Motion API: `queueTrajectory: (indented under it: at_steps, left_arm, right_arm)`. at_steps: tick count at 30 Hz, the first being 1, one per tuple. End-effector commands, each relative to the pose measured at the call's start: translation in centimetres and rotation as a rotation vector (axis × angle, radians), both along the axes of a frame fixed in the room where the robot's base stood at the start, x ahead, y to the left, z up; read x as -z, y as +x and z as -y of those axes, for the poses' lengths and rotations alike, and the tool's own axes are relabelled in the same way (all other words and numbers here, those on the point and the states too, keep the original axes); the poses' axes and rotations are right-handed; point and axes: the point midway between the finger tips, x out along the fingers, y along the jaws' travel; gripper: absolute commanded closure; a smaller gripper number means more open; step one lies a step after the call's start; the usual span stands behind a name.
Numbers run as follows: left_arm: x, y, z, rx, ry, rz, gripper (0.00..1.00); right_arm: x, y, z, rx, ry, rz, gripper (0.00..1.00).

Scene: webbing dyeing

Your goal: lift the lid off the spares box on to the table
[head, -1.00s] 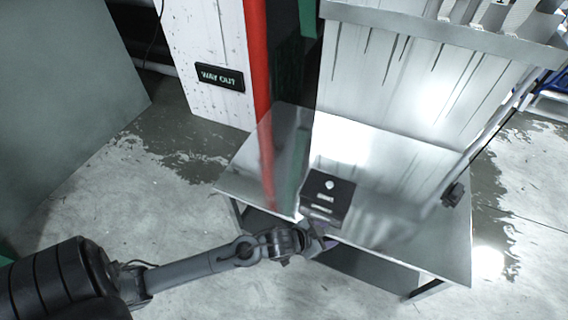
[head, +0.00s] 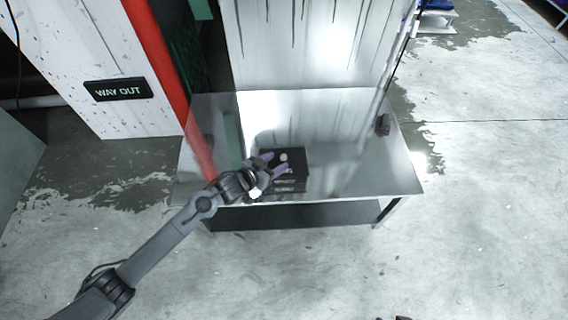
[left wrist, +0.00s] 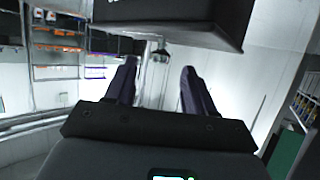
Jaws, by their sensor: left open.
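The spares box (head: 290,186) is a small black box with pale marks on its front, standing near the front edge of the metal table (head: 350,188). Its black lid (head: 296,155) is on top and carries a round pale spot or knob. My left gripper (head: 274,165) is open at the left part of the lid, with its purple fingers overlapping the box in the head view. In the left wrist view the two fingers (left wrist: 159,85) are apart with nothing between them, and the dark box (left wrist: 185,22) fills the top of the picture. I cannot tell whether they touch. My right gripper is not seen.
A small dark object (head: 383,125) is at the table's right side. A tall pale panel (head: 320,45) rises behind the table. A red post (head: 160,60) and a WAY OUT sign (head: 118,89) are on the left. The tabletop right of the box is clear.

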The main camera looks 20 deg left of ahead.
Motion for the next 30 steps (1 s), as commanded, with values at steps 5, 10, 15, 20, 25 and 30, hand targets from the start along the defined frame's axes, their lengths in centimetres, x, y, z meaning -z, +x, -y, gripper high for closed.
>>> queueTrajectory:
  at_steps: [5,10,15,20,25,30]
  left_arm:
    - [0.7,1.1,0.6,0.000,-0.001,0.003,0.46]
    - [1.2,2.8,1.3,0.000,-0.002,0.002,0.46]
    - [1.7,4.2,1.9,0.000,-0.001,0.001,0.46]
    - [1.6,4.5,2.0,0.000,0.000,0.000,0.46]
    - [1.6,4.5,2.0,0.000,0.000,0.000,0.47]
    - [1.6,4.5,2.0,0.000,0.000,0.000,0.73]
  right_arm:
    - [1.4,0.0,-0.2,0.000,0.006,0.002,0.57]
    - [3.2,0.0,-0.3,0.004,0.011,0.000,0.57]
    - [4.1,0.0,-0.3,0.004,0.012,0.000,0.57]
    - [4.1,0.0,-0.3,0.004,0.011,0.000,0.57]
    - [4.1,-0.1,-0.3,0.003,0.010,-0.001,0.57]
    - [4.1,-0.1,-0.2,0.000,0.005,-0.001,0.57]
